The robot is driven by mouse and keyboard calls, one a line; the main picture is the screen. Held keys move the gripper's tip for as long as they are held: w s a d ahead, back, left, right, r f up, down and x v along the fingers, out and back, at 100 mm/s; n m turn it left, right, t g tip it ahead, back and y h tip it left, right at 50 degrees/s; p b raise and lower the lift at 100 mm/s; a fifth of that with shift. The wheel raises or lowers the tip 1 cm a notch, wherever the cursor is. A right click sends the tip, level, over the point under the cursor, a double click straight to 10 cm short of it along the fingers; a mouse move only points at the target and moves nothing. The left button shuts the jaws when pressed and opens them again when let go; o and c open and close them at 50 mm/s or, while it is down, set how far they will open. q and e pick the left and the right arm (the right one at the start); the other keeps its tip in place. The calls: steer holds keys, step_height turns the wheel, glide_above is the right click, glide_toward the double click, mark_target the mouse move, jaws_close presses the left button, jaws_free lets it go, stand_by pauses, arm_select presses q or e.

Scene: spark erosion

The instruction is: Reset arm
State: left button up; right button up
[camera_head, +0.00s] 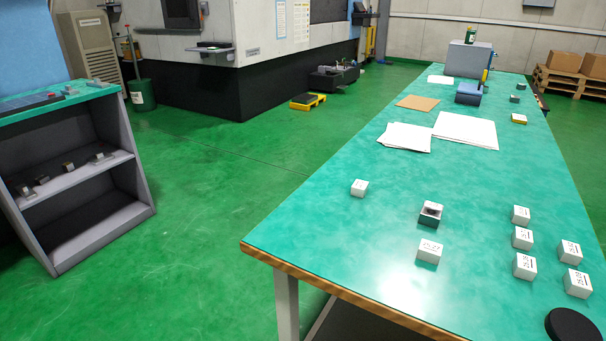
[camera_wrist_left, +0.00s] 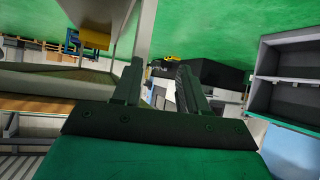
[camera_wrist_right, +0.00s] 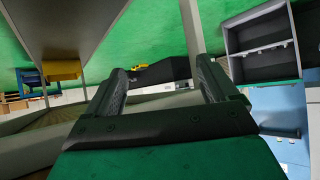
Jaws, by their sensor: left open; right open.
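My left gripper (camera_wrist_left: 158,85) shows in the left wrist view with its two dark fingers apart and nothing between them. My right gripper (camera_wrist_right: 160,88) shows in the right wrist view, also with its fingers apart and empty. Neither gripper shows in the head view. The green-topped table (camera_head: 310,225) fills the right of the head view, and both grippers appear clear of its top.
A grey shelf unit (camera_head: 140,190) with small parts stands at the left. White paper sheets (camera_head: 466,130), a brown sheet (camera_head: 417,102) and a blue item (camera_head: 468,93) lie farther back on the table. A black round object (camera_head: 572,325) is at the near right. The green floor between shelf and table is free.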

arm_select(q)
step_height(320, 180, up, 8)
steer(key=s+a+y+p, duration=0.1)
steer(key=a+p, duration=0.1)
steer(key=p, duration=1)
steer(key=shift+s+a+f, duration=0.2)
steer(key=shift+a, duration=0.2)
arm_select(e)
step_height(320, 180, up, 7)
steer(key=s+d, duration=0.1)
steer(key=d, duration=0.1)
steer(key=shift+d+t+h, duration=0.2)
steer(key=shift+t+h, duration=0.1)
steer(key=shift+h, duration=0.1)
